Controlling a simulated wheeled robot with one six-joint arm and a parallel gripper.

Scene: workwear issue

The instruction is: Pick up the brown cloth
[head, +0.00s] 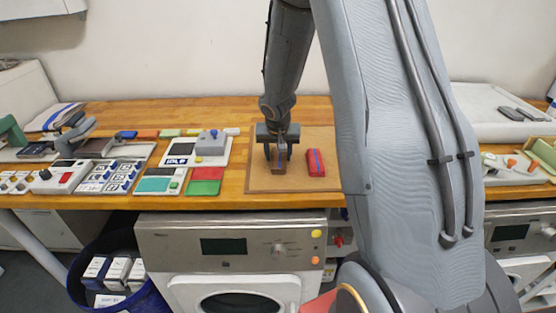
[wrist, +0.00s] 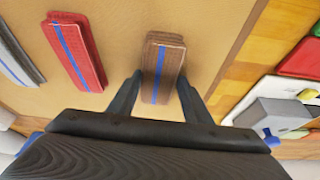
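The brown cloth (head: 279,170) is a folded oblong bundle with a blue stripe, lying on the tan mat (head: 257,181) on the wooden worktop. In the wrist view the brown cloth (wrist: 164,62) is upper centre. My gripper (head: 278,157) points down over it. In the wrist view my gripper (wrist: 160,80) is open, one finger along each side of the near part of the cloth. Narrow gaps seem to show between fingers and cloth; whether either finger touches it, I cannot tell.
A red folded cloth (head: 316,163) with a blue stripe lies close to the right of the brown one. A grey cloth (wrist: 14,58) lies beyond it. Red and green pads (head: 203,187) and a white device (head: 211,143) are left of the mat. Bare mat surrounds the brown cloth.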

